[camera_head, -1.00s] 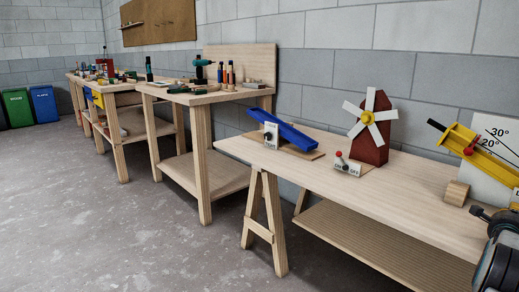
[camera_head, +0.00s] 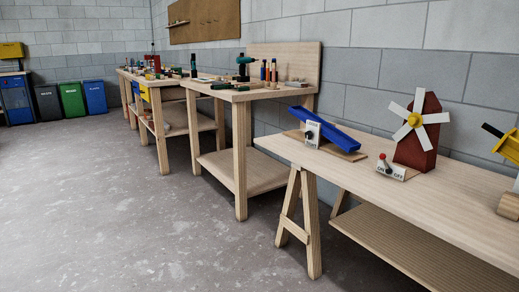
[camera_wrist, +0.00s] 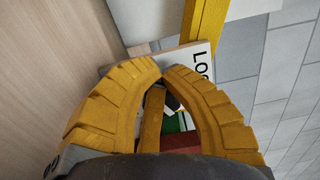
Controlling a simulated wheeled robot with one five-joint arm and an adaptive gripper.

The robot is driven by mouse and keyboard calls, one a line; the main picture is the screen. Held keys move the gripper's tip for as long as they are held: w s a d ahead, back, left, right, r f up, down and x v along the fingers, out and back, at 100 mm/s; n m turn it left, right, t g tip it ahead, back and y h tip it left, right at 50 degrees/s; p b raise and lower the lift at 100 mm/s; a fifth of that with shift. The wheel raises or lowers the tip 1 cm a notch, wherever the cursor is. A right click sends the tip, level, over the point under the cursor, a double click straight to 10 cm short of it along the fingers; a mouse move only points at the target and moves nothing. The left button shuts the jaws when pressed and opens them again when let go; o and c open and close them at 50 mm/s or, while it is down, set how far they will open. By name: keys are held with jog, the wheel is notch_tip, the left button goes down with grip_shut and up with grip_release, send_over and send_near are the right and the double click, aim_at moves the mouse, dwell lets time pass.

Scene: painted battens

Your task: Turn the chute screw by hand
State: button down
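The blue chute (camera_head: 326,128) slopes on a wooden base at the left end of the near bench in the head view. At its higher left end is a small white plate with a dark knob (camera_head: 309,135), which looks like the chute screw; its lettering is too small to read surely. The chute does not show there.
The near bench (camera_head: 455,205) also bears a red windmill (camera_head: 416,140), a red-knobbed switch (camera_head: 388,169) and part of a yellow device (camera_head: 509,146) at the right edge. Another workbench (camera_head: 240,93) with tools stands beyond. The grey floor (camera_head: 130,210) at left is open.

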jog(key=shift+f, duration=1)
jog(key=shift+w, duration=0.1)
jog(key=shift+w+a+f, duration=0.1)
jog(key=shift+w+a, duration=0.15)
jog(key=shift+a, duration=0.05)
jog(key=shift+a+f, duration=0.1)
jog(key=shift+a, duration=0.25)
jog(key=shift+s+r+v, duration=0.1)
jog(key=shift+r+v, duration=0.1)
jog(key=shift+v, duration=1.1)
jog(key=shift+s+r+v, duration=0.1)
jog(key=shift+r+v, duration=0.15)
jog(key=shift+v, duration=1.05)
jog(key=shift+d, duration=0.2)
